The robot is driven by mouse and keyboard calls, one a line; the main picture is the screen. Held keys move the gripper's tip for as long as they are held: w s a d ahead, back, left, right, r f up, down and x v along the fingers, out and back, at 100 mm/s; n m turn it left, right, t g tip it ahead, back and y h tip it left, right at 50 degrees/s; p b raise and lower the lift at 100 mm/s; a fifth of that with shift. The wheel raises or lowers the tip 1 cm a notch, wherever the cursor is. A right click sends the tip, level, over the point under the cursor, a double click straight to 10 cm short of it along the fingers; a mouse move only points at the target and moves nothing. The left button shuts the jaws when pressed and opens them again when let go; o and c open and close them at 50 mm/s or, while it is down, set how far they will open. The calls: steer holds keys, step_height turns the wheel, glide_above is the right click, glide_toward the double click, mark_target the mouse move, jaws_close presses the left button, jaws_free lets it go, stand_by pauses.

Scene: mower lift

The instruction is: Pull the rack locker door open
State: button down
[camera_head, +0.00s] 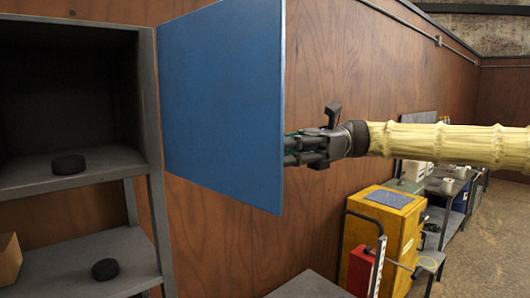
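The rack locker door (222,100) is a flat blue panel that stands swung open, to the right of the dark locker compartment (65,95) of the grey rack. The inside of the compartment is exposed. My gripper (298,150) is at the door's right, free edge, reaching in from the right. Its dark fingers meet the edge in the picture, and their tips are hidden behind the panel. I cannot tell whether they touch or grip the door. No handle shows on the visible face.
Dark round pucks lie on the rack's middle shelf (105,172) and lower shelf (60,275). A cardboard-coloured box (9,258) is at the lower left. A brown wood wall (225,245) stands behind. A yellow cabinet (385,225) and a red case (361,270) stand below my arm.

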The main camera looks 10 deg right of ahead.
steer(key=c, duration=1.8)
jaws_free()
steer(key=shift+o, duration=0.2)
steer(key=shift+s+d, duration=0.1)
steer(key=v, duration=1.2)
